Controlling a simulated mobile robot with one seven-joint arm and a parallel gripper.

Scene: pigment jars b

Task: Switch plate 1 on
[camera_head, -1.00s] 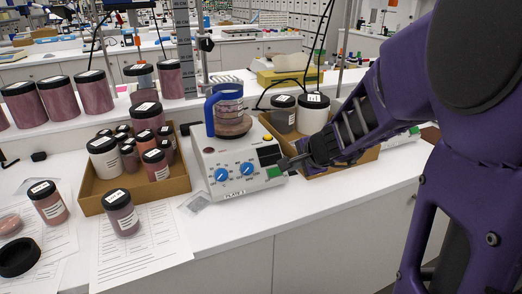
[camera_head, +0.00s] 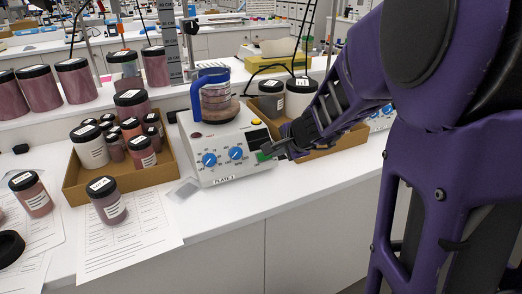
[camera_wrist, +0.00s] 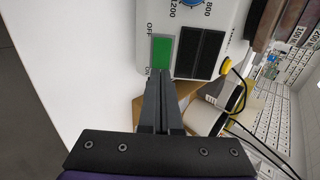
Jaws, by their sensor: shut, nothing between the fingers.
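Plate 1 (camera_head: 222,171) is a white hot plate with two blue knobs, a dark panel and a "PLATE 1" label on its front edge. A blue-handled glass vessel (camera_head: 216,100) with pinkish contents stands on it. Its green switch (camera_wrist: 161,51) shows in the wrist view between the printed words OFF and ON.
A cardboard box of jars (camera_head: 75,183) stands left of the plate, and another box (camera_head: 333,142) with two jars stands right, under my arm. A yellow knob (camera_wrist: 226,65) is beside the dark panel. A loose jar (camera_head: 107,201) stands on papers.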

